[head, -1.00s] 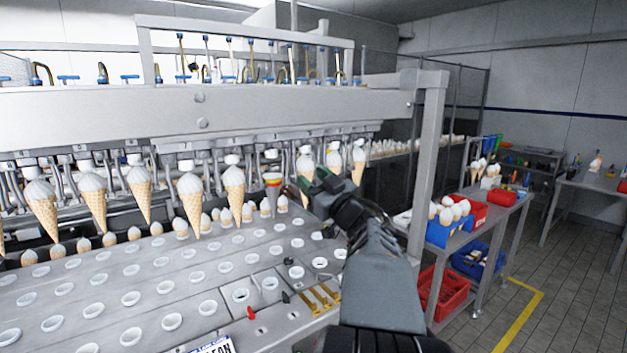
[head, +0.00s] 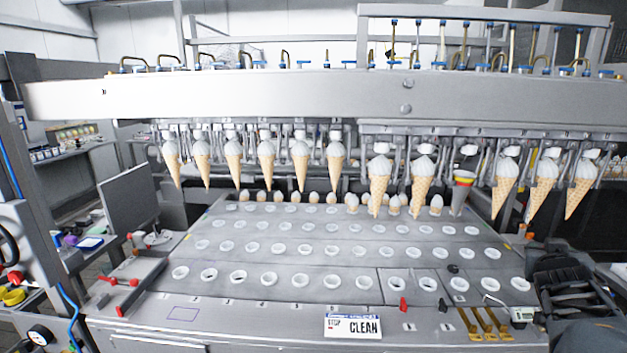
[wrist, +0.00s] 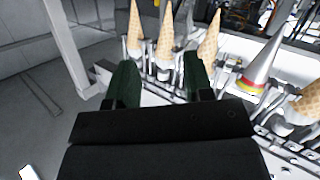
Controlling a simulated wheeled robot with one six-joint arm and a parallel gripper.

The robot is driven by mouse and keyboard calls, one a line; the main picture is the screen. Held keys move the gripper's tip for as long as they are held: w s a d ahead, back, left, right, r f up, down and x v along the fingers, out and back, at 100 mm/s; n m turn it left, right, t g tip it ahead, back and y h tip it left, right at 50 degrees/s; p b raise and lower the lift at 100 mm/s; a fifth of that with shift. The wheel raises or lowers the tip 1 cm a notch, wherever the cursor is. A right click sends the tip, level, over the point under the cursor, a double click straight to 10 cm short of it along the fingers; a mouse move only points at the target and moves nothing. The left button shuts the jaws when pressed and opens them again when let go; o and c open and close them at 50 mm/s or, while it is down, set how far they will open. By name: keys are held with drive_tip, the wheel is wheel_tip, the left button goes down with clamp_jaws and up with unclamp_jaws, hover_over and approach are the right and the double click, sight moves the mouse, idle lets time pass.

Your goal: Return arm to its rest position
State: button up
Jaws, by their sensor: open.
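My gripper (wrist: 162,78) shows in the wrist view with its two dark green fingers spread apart and nothing between them. Several ice cream cones hang beyond the fingertips in that view. In the head view my dark arm is at the lower right, right of the machine's plate; the fingertips are hard to make out there. A grey cone with red and yellow bands (head: 461,192) stands among the waffle cones (head: 422,185) on the right half of the row. The same banded cone (wrist: 259,75) is right of my fingers in the wrist view, apart from them.
A long metal plate (head: 300,262) with rows of white-rimmed holes fills the front. A CLEAN sign (head: 353,326) and yellow brackets (head: 484,322) sit at its front edge. A metal beam (head: 250,97) runs above the cones. A grey panel (head: 133,205) stands at left.

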drive_tip(key=s+a+f+g+y, duration=0.2)
drive_tip(key=a+f+g+y, duration=0.15)
drive_tip(key=a+f, duration=0.5)
drive_tip(key=s+a+f+n+g+y, duration=0.1)
drive_tip(key=s+a+f+n+y, duration=0.1)
drive_tip(key=a, duration=0.6)
drive_tip(key=s+a+f+n+g+y, duration=0.1)
drive_tip(key=s+a+f+n+y, duration=0.1)
drive_tip(key=a, duration=0.7)
drive_tip(key=s+a+f+n+g+y, duration=0.1)
drive_tip(key=s+a+f+y, duration=0.1)
drive_tip(key=a, duration=0.6)
drive_tip(key=shift+s+a+n+y, duration=0.25)
drive_tip(key=shift+a+n+y, duration=0.15)
drive_tip(key=shift+y, duration=0.15)
